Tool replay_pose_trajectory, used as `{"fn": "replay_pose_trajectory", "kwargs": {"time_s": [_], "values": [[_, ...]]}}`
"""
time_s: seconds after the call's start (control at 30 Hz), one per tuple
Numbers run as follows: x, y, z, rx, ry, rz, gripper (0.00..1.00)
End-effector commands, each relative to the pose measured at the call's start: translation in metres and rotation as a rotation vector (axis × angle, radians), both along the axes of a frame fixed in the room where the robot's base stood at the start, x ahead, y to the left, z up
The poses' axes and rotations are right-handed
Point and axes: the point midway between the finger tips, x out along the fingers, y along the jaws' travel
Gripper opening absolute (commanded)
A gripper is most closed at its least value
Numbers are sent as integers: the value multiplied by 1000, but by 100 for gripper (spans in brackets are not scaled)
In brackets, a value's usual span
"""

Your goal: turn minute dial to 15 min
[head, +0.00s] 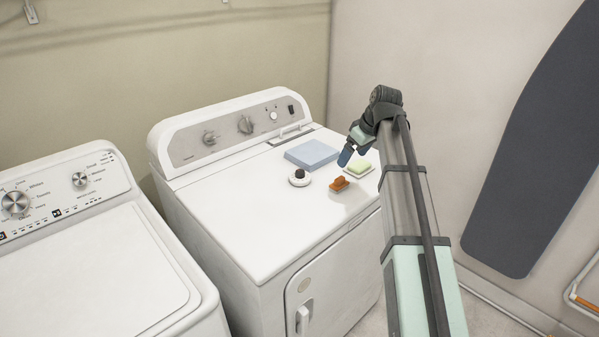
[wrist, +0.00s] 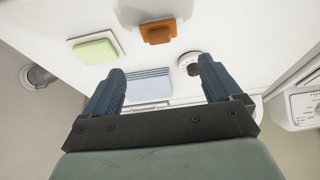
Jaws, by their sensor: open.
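A white round dial (head: 299,181) with a dark brown knob lies on top of the white dryer (head: 255,225), near the middle of its lid. In the wrist view the dial (wrist: 183,61) shows dark marks around its rim, too small to read, and my right finger covers part of it. My gripper (head: 346,156) is open and empty above the right side of the lid, to the right of the dial and apart from it in the head view. Its two blue fingers (wrist: 161,67) are spread in the wrist view.
A folded blue towel (head: 312,153) lies behind the dial. An orange-brown brush or block (head: 339,184) and a green bar on a white dish (head: 358,170) are to its right. The control panel (head: 228,130) has several knobs. A washer (head: 90,250) stands left; the lid's front left is clear.

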Motion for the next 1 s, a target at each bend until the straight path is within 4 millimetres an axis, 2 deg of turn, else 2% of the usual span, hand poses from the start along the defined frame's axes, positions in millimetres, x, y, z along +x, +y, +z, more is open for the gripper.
{"fn": "replay_pose_trajectory", "kwargs": {"time_s": [0.03, 0.17, 0.3, 0.5, 0.63, 0.77, 0.9, 1.0], "values": [[0, 2, 0, 0, 0, 2, 86], [-1, 22, 0, 0, 0, 28, 74], [-2, 67, 2, 1, -1, 89, 61], [20, 139, 15, -15, -2, 178, 61], [42, 177, 24, -65, 16, 224, 61], [61, 192, 32, -138, 53, 269, 61], [80, 184, 39, -224, 104, 311, 61], [84, 174, 42, -286, 151, 357, 61]]}}
